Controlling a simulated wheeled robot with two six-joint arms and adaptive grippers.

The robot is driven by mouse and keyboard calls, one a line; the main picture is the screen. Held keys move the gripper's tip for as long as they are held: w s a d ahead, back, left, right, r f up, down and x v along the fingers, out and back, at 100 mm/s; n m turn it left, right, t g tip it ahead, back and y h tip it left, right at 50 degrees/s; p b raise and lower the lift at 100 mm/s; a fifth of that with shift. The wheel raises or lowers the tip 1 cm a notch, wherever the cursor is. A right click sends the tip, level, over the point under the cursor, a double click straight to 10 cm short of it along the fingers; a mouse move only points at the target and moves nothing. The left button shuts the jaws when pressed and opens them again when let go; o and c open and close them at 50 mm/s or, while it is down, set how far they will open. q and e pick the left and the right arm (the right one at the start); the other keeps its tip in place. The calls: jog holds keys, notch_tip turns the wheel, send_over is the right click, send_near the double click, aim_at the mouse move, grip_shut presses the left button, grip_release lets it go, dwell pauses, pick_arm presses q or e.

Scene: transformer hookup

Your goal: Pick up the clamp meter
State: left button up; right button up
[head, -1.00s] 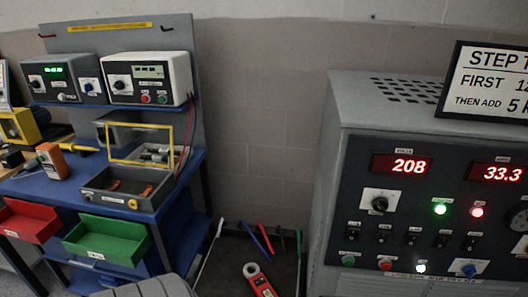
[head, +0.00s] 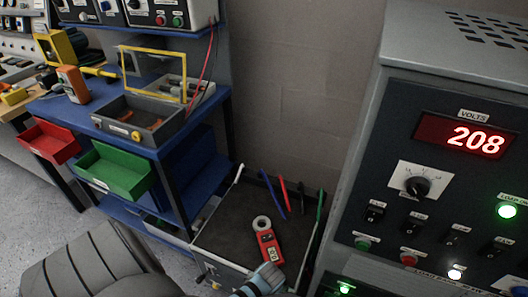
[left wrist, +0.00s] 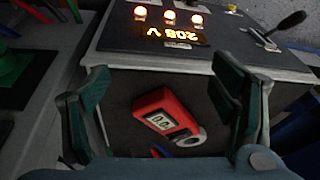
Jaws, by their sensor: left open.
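The red clamp meter (head: 268,243) with its pale grey ring jaw lies on the dark top of a low cart (head: 225,238), between the blue bench and the grey cabinet. In the left wrist view the clamp meter (left wrist: 165,115) lies on a dark surface, its lit display and grey ring facing up. My left gripper (left wrist: 160,82) is open, its two green-padded fingers on either side of the meter in that picture and apart from it. In the head view part of my left gripper (head: 262,281) shows just below the meter. My right gripper is not in view.
The grey cabinet (head: 445,75) with a red 208 volts display stands close on the right. Coloured leads (head: 285,195) hang at the cart's back. The blue bench (head: 200,120) with red (head: 48,142) and green (head: 118,172) bins stands on the left.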

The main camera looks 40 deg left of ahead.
pick_arm(q)
jog(key=w+r+n+b, duration=0.2)
jog(key=w+r+n, duration=0.1)
jog(key=w+r, duration=0.25)
jog(key=n+y+b, duration=0.2)
jog(key=n, duration=0.1)
send_near(273, 254)
jog(key=b+x, duration=0.5)
jog(key=x, duration=0.1)
jog(key=shift+a+f+b, duration=0.1)
jog(key=shift+f+b, duration=0.2)
jog(key=shift+b, duration=0.1)
jog(key=shift+b+x, duration=0.8)
jog(key=shift+x, duration=0.4)
jog(key=shift+f+h, duration=0.15)
jog(key=shift+h, duration=0.15)
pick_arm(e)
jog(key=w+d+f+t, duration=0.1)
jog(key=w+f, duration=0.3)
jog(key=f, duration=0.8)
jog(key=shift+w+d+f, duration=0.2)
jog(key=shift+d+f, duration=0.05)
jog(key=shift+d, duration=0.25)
